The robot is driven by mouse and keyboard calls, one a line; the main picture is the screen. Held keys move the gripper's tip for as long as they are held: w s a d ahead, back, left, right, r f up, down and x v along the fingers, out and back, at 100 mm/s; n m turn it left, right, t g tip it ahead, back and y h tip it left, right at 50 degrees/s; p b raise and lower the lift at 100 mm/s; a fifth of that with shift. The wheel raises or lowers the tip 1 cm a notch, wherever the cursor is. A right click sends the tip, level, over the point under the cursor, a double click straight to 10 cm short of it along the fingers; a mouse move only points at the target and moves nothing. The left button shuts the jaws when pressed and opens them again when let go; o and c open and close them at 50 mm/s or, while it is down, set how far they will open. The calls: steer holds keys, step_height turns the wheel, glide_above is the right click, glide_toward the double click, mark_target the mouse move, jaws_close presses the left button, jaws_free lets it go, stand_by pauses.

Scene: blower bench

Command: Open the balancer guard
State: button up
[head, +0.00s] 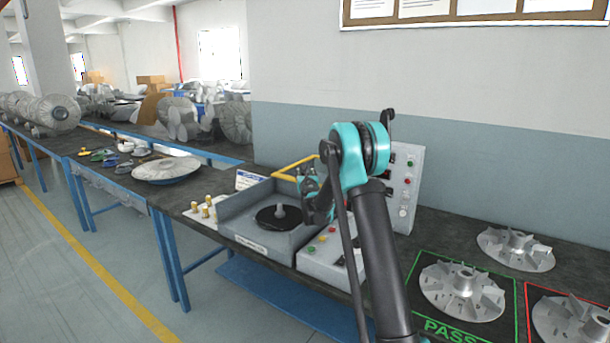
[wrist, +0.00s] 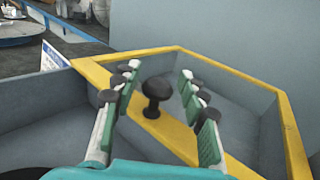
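The balancer (head: 240,218) is a grey open-topped box with a black disc and a grey spindle inside. Its guard (head: 292,168) has a yellow frame, seen at the back right of the box and partly hidden by my arm. In the wrist view the guard's yellow frame (wrist: 215,68) surrounds a see-through pane, and a black knob (wrist: 155,96) stands on one bar. I cannot tell the guard's exact angle. My gripper (head: 308,180) is open, and in the wrist view its fingers (wrist: 160,78) lie on either side of the knob, with gaps visible on both sides.
A control box (head: 328,252) with buttons sits right of the balancer, before an upright button panel (head: 404,188). Brass weights (head: 205,207) stand left. Bladed impellers (head: 462,290) lie right. A wall (head: 480,150) closes off the back.

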steer(key=shift+o, duration=0.2)
steer(key=s, duration=1.2)
